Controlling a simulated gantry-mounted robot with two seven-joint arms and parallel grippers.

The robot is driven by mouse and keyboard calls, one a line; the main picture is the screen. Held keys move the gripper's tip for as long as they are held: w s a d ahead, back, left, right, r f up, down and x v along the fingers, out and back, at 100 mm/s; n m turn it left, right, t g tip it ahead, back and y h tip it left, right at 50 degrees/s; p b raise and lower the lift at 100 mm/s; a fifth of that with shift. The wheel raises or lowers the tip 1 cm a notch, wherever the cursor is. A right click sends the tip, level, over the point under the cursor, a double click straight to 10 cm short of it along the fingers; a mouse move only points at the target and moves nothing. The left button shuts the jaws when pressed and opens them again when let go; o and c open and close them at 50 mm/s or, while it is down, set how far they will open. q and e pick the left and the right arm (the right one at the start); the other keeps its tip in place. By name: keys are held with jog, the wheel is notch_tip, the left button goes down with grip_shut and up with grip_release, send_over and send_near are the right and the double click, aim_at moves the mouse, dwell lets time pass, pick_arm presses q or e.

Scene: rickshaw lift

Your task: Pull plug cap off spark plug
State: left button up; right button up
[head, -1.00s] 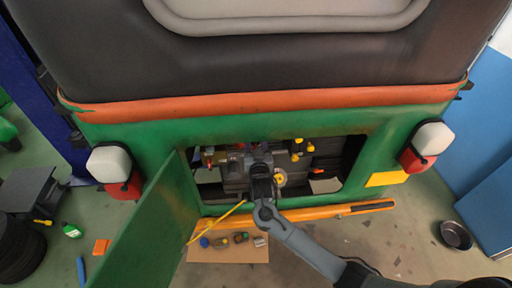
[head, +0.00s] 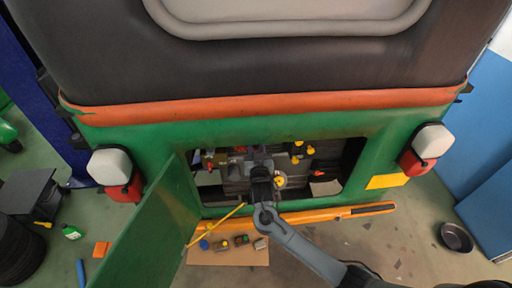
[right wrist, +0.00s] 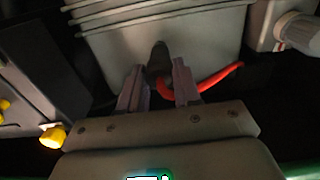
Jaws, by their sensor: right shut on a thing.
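The dark, rounded plug cap (right wrist: 158,60) stands against the ribbed grey engine block in the right wrist view. A red cable (right wrist: 215,80) runs from beside it to the right. My right gripper (right wrist: 159,82) has one finger on each side of the cap and is shut on it. In the head view my right gripper (head: 260,166) reaches into the open engine bay, and its wrist hides the cap and the spark plug. My left gripper is not in view.
The green hatch door (head: 150,238) hangs open at the left of the bay. An orange bumper bar (head: 335,214) crosses below the opening. Yellow caps (head: 298,146) sit around the engine. A cardboard sheet (head: 232,256) with small items lies on the floor.

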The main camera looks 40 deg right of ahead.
aim_at(256, 147)
jog(key=shift+p+v, duration=0.85)
jog(key=shift+v, duration=0.4)
jog(key=shift+s+a+p, duration=0.35)
jog(key=shift+s, duration=0.2)
